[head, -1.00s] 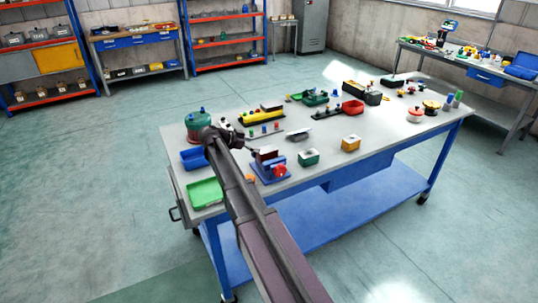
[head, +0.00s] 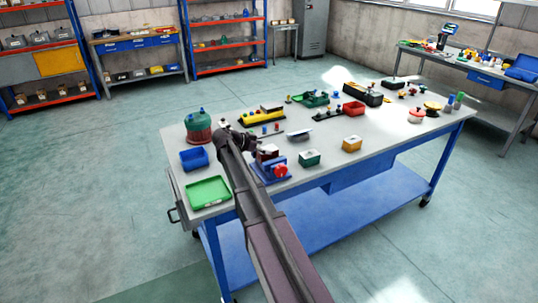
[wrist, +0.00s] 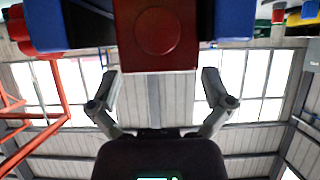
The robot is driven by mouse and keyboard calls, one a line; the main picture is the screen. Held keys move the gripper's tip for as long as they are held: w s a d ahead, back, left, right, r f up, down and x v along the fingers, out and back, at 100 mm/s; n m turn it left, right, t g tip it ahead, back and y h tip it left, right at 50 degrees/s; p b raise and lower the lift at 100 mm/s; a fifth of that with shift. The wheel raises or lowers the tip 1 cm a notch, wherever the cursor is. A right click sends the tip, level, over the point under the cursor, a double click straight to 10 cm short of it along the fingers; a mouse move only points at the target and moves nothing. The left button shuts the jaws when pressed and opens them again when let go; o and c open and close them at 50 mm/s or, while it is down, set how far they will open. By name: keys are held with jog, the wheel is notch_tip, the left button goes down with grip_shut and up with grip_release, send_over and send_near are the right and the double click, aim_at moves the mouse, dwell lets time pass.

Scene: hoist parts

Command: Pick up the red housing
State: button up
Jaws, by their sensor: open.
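The red housing (wrist: 155,35) is a dark red block with a round boss on its face. It sits between blue blocks of the vise (wrist: 233,18) at the top of the wrist view. In the head view my arm hides much of the gripper.
On the grey workbench, a green tray (head: 208,193) and a blue bin (head: 194,159) lie left of my arm. A red-and-green pot (head: 199,126) stands behind. A green box (head: 309,158) and a yellow box (head: 352,144) stand right of the vise. Several parts lie farther back.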

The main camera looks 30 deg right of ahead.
jog(key=c, duration=1.3)
jog(key=shift+o, duration=0.2)
jog(key=shift+r, duration=0.25)
notch_tip(320, 180, up, 10)
jog(key=p, duration=1)
jog(key=shift+f, duration=0.2)
